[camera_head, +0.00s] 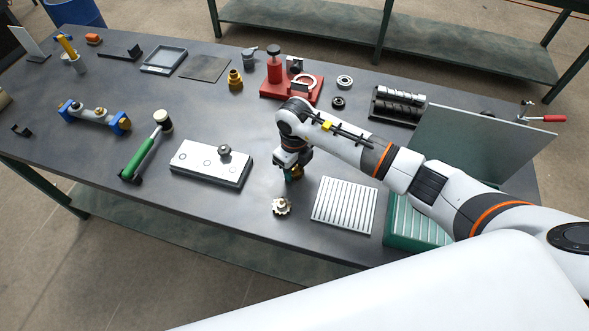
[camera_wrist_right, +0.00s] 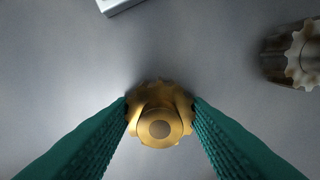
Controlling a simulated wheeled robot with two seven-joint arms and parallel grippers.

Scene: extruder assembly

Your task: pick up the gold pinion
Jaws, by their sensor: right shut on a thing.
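The gold pinion (camera_wrist_right: 160,118) is between the two green fingers of my right gripper (camera_wrist_right: 160,122) in the right wrist view, seen end-on with its toothed rim and round hub. Both fingers touch its sides, and the gripper is shut on it. In the head view my right gripper (camera_head: 292,175) points down over the table, between the white block and the ribbed plate. The pinion is mostly hidden there, and I cannot tell whether it touches the table. My left gripper is not in view.
A pale metal gear (camera_head: 281,206) lies close by on the table; it also shows in the right wrist view (camera_wrist_right: 303,55). A white block (camera_head: 209,162) stands to the left, a ribbed plate (camera_head: 343,205) to the right. A red fixture (camera_head: 275,85) stands behind. A grey panel (camera_head: 468,140) stands near my right arm.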

